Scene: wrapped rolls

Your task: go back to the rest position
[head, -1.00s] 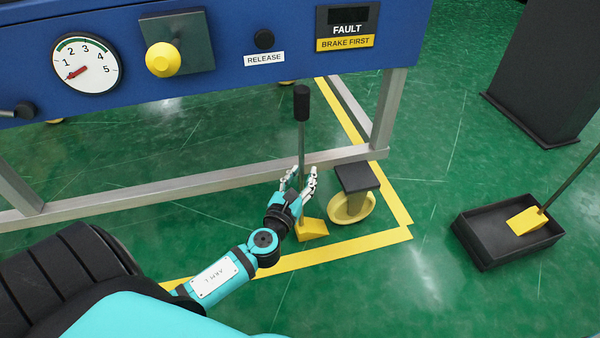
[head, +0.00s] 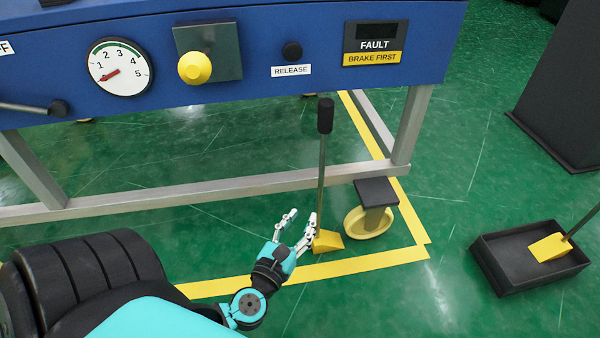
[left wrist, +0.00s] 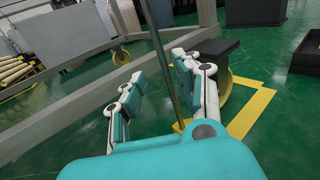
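My left gripper (head: 302,214) is open, its fingers spread with nothing between them that I can see gripped. It is low over the green floor, just left of an upright rod with a black handle (head: 325,116) and a yellow wedge foot (head: 328,241). In the left wrist view the open fingers (left wrist: 160,75) show, with the rod (left wrist: 160,55) rising between them in the picture; whether a finger touches it I cannot tell. My right gripper is not in view.
A blue panel (head: 260,70) with a gauge (head: 121,67) and yellow knob (head: 195,67) stands on a grey metal frame (head: 240,187). A yellow-rimmed caster (head: 369,222) is right of the rod. A black tray (head: 500,275) holds another yellow wedge (head: 550,247). Green floor between is clear.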

